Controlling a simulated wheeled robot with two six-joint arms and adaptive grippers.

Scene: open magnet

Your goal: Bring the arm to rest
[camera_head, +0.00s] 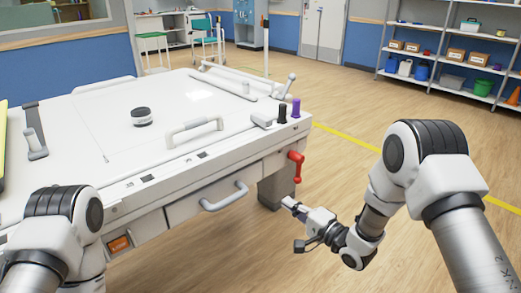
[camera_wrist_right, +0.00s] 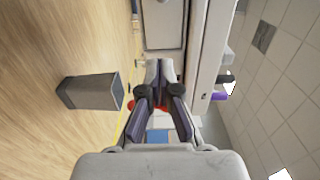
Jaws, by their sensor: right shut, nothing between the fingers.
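My right gripper (camera_head: 289,203) is at the lower middle of the head view, in front of the right end of a large white machine (camera_head: 225,160). Its fingers are shut and empty. In the right wrist view the closed fingers (camera_wrist_right: 159,68) point at the white machine's side, and the contact is hard to judge. A red lever (camera_head: 296,167) on the machine's right corner is above the gripper, apart from it in the head view. My left arm shows at the lower left, but its gripper is out of view.
The machine's front has a grey handle (camera_head: 225,196), and its top carries a white handle (camera_head: 194,130) and a dark round knob (camera_head: 141,117). Open wooden floor (camera_head: 345,135) lies to the right, with shelves (camera_head: 450,60) behind.

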